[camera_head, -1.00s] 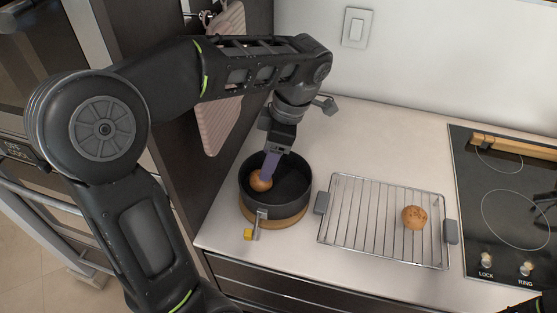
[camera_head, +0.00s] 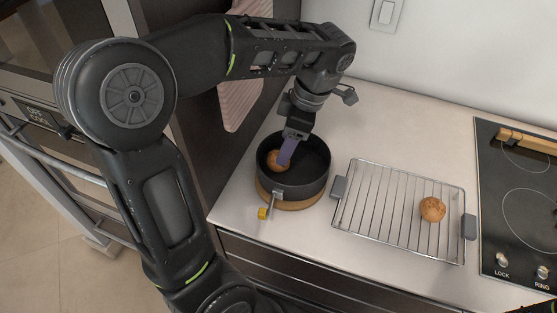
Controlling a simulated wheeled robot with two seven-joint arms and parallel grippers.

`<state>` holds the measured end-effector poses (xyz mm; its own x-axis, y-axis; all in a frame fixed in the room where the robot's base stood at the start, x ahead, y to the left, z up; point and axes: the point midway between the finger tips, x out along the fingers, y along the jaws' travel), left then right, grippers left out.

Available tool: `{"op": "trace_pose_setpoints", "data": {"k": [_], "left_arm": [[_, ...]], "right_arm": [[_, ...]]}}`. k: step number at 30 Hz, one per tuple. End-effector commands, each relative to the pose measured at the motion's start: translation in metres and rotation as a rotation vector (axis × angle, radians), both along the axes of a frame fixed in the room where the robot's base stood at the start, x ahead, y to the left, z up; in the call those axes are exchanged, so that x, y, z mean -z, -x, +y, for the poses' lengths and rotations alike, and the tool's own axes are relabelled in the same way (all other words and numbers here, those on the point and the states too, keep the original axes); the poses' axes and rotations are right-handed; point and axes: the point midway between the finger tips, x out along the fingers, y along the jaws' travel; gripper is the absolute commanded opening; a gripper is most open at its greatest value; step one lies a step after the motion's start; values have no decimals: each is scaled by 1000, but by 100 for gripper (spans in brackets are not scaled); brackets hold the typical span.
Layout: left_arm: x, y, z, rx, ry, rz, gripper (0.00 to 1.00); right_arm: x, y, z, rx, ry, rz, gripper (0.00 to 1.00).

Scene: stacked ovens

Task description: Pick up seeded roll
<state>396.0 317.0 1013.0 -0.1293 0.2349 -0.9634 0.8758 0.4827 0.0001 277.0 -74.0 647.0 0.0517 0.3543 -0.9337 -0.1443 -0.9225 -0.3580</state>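One round brown roll (camera_head: 276,160) lies inside the dark pot (camera_head: 293,190), at its left side. My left gripper (camera_head: 285,158) reaches down into the pot, with its purple finger against or just beside that roll. Whether its fingers are open or closed on the roll cannot be made out. A second round roll (camera_head: 432,209), with a speckled top, sits on the right part of the wire rack (camera_head: 375,235). My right gripper is not visible; only a dark bit of my arm shows at the bottom right corner.
The pot stands on a round wooden board (camera_head: 291,205), its handle with a yellow end (camera_head: 263,213) pointing to the front. A black cooktop (camera_head: 515,200) lies right of the rack. The counter behind the rack is clear.

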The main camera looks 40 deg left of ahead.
Motion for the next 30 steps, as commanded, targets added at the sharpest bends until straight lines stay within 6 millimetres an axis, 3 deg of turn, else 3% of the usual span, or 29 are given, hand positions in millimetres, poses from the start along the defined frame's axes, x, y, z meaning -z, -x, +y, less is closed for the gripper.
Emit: {"op": "trace_pose_setpoints", "data": {"k": [5,15,30], "left_arm": [[7,1,3,-1,0,3,62],[48,5,13,-1,1,2,62],[50,5,13,0,1,0,62]], "right_arm": [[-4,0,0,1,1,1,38],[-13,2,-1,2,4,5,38],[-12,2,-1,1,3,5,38]]}}
